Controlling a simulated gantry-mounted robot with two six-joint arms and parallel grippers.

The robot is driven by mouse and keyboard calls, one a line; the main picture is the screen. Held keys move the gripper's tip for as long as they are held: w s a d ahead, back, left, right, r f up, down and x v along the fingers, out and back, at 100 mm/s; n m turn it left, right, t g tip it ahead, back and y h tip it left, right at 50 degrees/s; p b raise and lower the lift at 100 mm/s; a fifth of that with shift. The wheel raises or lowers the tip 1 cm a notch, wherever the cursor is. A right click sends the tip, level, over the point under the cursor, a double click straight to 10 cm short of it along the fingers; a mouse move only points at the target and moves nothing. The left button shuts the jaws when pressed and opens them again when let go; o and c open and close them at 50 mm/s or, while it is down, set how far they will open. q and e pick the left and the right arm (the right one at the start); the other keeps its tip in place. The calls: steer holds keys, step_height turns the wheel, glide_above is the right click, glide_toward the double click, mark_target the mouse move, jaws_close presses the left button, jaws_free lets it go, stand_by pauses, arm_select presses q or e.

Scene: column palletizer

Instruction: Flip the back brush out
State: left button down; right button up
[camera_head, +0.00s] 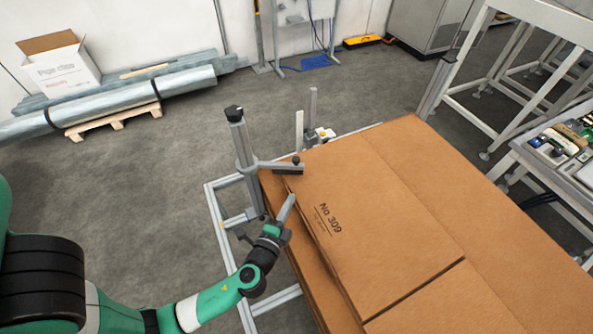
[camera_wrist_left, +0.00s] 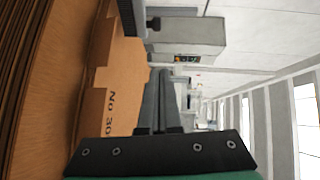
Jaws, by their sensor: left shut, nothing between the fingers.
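A grey upright post (camera_head: 243,150) stands at the left edge of the cardboard stack. A grey arm with a dark strip at its end, which looks like the back brush (camera_head: 288,170), reaches right from the post over the cardboard edge. A dark bristly strip (camera_wrist_left: 127,16) at the top of the left wrist view may be the same brush. My left gripper (camera_head: 291,198) is just in front of the brush arm, beside the stack's left edge. Its fingers are together and empty, and show in the left wrist view (camera_wrist_left: 160,90). My right gripper is not in view.
The cardboard stack (camera_head: 400,200), marked "No 309", fills the right of the head view. A metal frame (camera_head: 215,215) runs along its left side. A second dark-topped post (camera_head: 437,85) stands at the far right corner. Grey floor lies open left.

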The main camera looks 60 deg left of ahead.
mark_target(281, 165)
arm_select(q)
steer(key=x, duration=0.4)
steer(key=s+a+x, duration=0.1)
steer(key=x, duration=0.7)
steer(key=shift+s+a, duration=0.1)
steer(key=shift+a, duration=0.75)
steer(key=shift+b, duration=0.3)
